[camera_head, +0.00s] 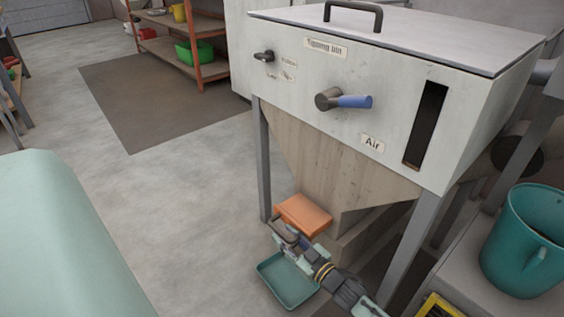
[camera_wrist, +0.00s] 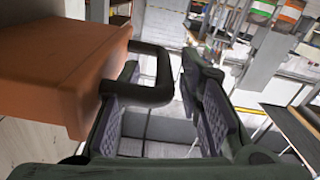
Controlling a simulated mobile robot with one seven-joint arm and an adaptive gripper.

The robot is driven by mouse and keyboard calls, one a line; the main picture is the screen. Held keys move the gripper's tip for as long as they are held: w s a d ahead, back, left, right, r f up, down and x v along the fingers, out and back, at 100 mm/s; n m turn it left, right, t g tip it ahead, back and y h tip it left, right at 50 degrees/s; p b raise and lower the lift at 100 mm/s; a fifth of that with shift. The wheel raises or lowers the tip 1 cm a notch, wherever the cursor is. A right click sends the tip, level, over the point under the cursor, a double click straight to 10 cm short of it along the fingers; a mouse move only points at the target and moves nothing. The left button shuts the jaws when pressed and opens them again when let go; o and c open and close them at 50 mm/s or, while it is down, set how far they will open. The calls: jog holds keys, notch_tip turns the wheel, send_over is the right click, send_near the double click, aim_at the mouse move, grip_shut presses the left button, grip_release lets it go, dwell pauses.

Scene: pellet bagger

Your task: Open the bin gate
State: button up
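The bin (camera_head: 300,75) is a pale box with a tapering hopper. At the hopper's lower end is the orange gate (camera_head: 304,212) with a dark U-shaped handle; the gate looks shut, though its opening is hidden. In the wrist view the gate (camera_wrist: 65,62) fills the upper left, and its handle (camera_wrist: 165,72) reaches between my fingers. My gripper (camera_head: 288,238) is at the handle, also seen in the wrist view (camera_wrist: 165,105). It is open, one finger appearing inside the handle loop and the other outside. Contact with the bar is unclear.
A teal tray (camera_head: 272,271) lies below the gate and my gripper. A grey leg (camera_head: 262,160) stands left of the hopper, another (camera_head: 410,245) right. A teal bucket (camera_head: 525,240) stands on the right bench.

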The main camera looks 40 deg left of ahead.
jog(key=d, duration=1)
jog(key=shift+s, duration=0.45)
jog(key=shift+a, duration=0.15)
